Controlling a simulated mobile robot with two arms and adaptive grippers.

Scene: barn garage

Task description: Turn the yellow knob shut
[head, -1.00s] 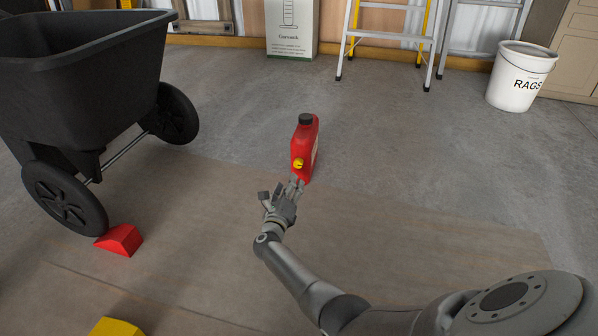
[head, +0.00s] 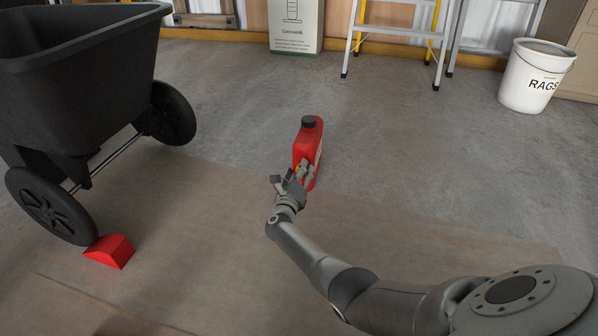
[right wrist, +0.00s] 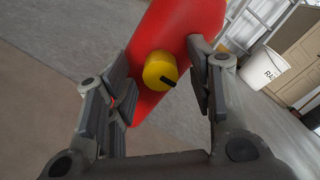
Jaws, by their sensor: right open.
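A red jug (head: 309,143) with a black cap stands upright on the floor in the head view. Its yellow knob (head: 297,169) is mostly hidden there behind my right gripper (head: 292,176). In the right wrist view the yellow knob (right wrist: 160,70) shows clearly on the face of the red jug (right wrist: 185,28), with a black pointer aimed down and right. My right gripper (right wrist: 162,95) is open, its fingers on either side of the knob with a gap to it on both sides. My left gripper is not in view.
A black wheeled cart (head: 85,70) stands at left, with a red wedge (head: 109,251) by its wheel. A white RAGS bucket (head: 535,78), a ladder (head: 398,30) and a box (head: 294,26) stand at the back. The floor around the jug is clear.

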